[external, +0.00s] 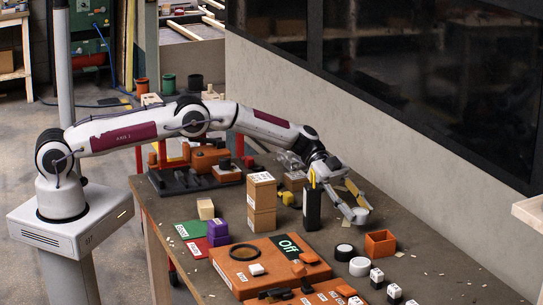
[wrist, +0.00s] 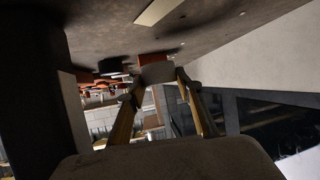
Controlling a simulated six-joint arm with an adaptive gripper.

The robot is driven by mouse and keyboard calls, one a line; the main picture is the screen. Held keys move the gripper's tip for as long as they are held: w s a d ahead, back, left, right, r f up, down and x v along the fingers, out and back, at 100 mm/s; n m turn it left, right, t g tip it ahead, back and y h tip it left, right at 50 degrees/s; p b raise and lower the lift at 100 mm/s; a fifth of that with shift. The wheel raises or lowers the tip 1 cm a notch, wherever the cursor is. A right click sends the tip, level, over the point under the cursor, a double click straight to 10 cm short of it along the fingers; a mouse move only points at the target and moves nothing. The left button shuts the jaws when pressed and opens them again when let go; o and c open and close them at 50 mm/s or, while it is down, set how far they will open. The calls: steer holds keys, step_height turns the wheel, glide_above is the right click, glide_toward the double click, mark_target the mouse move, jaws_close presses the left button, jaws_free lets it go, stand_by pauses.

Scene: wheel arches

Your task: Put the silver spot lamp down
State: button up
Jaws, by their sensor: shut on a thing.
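My gripper (external: 351,203) reaches down over the right part of the table, with its fingers shut on the silver spot lamp (external: 357,215). The lamp is small, pale and rounded, and sits at the fingertips. In the wrist view, the two tan fingers of my gripper (wrist: 160,88) close on the pale grey lamp (wrist: 157,73) from both sides. The lamp is low over the brown table (external: 440,268). I cannot tell whether it touches the surface.
A tall black box (external: 312,210) stands just left of my gripper. An orange open box (external: 380,243), a black-and-white roll (external: 344,252) and a white roll (external: 360,266) stand in front. Stacked cardboard boxes (external: 262,205) stand further left. Bare table lies right of the lamp, before the wall.

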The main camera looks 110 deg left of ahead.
mark_target(355, 221)
steer(key=shift+f, duration=1.85)
steer(key=shift+f, duration=0.15)
steer(key=o, duration=1.2)
steer(key=shift+r, duration=0.2)
steer(key=shift+v, duration=2.6)
steer(key=shift+w+r, duration=0.1)
steer(key=shift+r, duration=3.3)
